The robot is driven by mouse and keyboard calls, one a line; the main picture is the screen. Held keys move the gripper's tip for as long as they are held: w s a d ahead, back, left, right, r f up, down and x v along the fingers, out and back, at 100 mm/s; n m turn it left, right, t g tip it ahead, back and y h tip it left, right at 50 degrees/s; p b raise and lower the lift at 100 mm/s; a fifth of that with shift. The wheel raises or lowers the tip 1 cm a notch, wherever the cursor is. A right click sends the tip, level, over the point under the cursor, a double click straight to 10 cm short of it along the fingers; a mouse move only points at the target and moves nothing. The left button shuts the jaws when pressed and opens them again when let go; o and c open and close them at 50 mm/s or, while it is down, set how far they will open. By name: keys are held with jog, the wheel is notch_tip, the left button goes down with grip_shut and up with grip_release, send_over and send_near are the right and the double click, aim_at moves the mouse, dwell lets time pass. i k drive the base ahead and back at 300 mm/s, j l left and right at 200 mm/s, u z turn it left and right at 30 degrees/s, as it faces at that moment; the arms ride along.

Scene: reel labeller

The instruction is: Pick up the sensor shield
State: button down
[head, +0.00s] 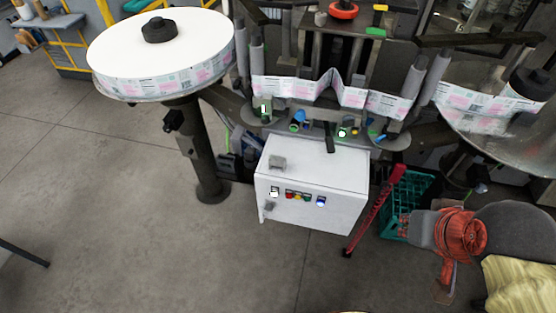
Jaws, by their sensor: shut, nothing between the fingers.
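My gripper is not in view.
The cabinet front has coloured buttons (297,196). Behind it stands the labeller with a label web (290,88) and a large reel (160,48) at left. A red bar (374,211), green crate (408,189) and orange tool (461,235) are at right. The left floor (130,220) is mostly clear.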

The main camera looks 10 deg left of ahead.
aim_at(277, 161)
jog(key=i+j+u, duration=0.1)
jog(key=j, duration=0.3)
jog(key=i+j+u, duration=0.15)
jog(key=j, duration=0.25)
jog(key=i+j+u, duration=0.1)
jog(key=j, duration=0.3)
jog(key=i+j+u, duration=0.1)
jog(key=i+j, duration=0.15)
jog(key=j, duration=0.1)
